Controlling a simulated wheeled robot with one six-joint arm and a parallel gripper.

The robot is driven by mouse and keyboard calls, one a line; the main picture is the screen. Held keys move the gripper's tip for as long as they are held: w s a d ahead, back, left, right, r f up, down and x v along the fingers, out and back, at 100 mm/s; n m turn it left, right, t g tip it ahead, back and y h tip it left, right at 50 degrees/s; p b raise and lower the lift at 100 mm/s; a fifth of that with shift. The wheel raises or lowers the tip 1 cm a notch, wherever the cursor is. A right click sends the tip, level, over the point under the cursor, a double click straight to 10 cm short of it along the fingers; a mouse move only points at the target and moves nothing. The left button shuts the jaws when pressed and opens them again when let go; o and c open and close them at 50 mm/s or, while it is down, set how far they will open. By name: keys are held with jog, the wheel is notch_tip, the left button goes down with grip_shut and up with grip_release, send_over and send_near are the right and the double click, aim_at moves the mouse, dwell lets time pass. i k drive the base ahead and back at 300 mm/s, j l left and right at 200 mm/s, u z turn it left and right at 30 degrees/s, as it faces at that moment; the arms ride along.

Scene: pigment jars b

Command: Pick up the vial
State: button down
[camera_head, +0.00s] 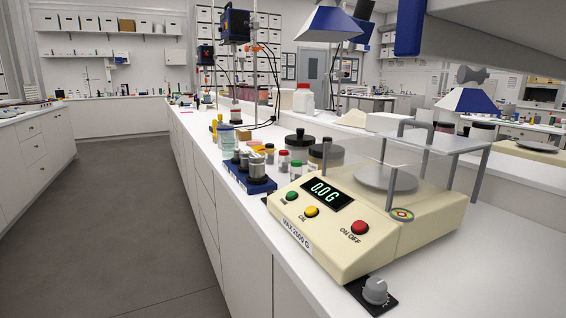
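Several small vials and jars stand on the white bench. A small clear vial with a red cap (284,160) stands left of the balance. A similar one with a green cap (296,170) stands just in front of it. I cannot tell which of these is the task's vial. My gripper does not show in this view.
A cream balance (340,245) reading 0.0 G fills the right foreground, with a grey knob (375,290) at its front. Dark-lidded jars (299,146) stand behind the vials. A blue-edged hood (410,25) hangs at upper right. Grey floor (130,200) is clear on the left.

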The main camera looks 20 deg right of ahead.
aim_at(283, 157)
jog(key=i+j, duration=0.15)
jog(key=j, duration=0.2)
jog(key=i+j, duration=0.1)
jog(key=j, duration=0.3)
jog(key=i+j, duration=0.15)
jog(key=j, duration=0.2)
jog(key=i+j, duration=0.2)
jog(key=i, duration=0.2)
jog(key=i+j+z, duration=0.1)
jog(key=i, duration=0.3)
jog(key=i+j, duration=0.35)
jog(key=i+l, duration=0.75)
jog(key=l+z, duration=0.05)
